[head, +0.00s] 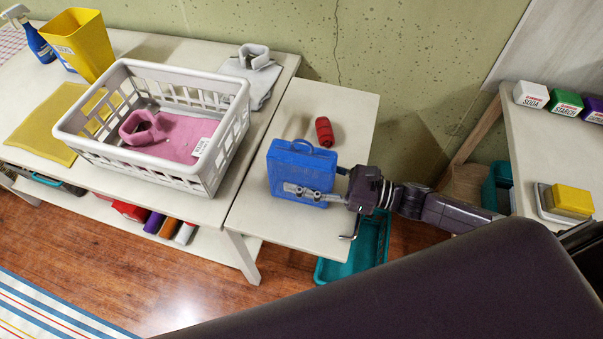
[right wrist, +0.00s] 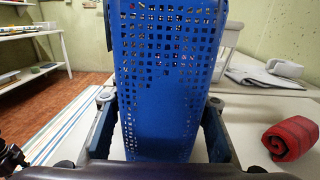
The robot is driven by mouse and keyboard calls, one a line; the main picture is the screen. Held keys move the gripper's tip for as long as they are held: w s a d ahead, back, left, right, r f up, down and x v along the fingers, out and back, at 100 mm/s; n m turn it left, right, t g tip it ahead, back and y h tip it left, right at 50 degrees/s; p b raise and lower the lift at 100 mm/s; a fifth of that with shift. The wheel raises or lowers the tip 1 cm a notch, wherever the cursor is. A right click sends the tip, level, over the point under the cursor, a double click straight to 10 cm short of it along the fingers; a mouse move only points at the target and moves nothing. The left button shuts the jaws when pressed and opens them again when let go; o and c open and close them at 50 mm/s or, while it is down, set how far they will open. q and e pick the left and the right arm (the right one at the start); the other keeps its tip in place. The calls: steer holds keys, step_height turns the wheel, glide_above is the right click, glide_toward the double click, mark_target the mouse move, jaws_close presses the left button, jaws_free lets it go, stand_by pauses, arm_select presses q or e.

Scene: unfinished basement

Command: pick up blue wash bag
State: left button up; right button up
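The blue wash bag (head: 296,163) stands upright on the small pale table, with a loop handle on top. Its perforated blue side fills the middle of the right wrist view (right wrist: 165,75). My right gripper (head: 308,191) is at the bag's near right side in the head view. In the right wrist view its fingers (right wrist: 160,125) stand open on either side of the bag's lower part, with narrow gaps visible low down. Firm contact with the bag does not show. My left gripper is not in view.
A red rolled cloth (head: 324,131) lies behind the bag on the small table (head: 350,110). A white laundry basket (head: 205,175) with pink clothing stands left on the longer table. A teal bin (head: 372,240) is below the small table's right edge.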

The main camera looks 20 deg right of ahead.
steer(key=c, duration=0.7)
steer(key=shift+r, duration=0.1)
step_height(320, 180, up, 20)
steer(key=b, duration=0.1)
glide_above(300, 140)
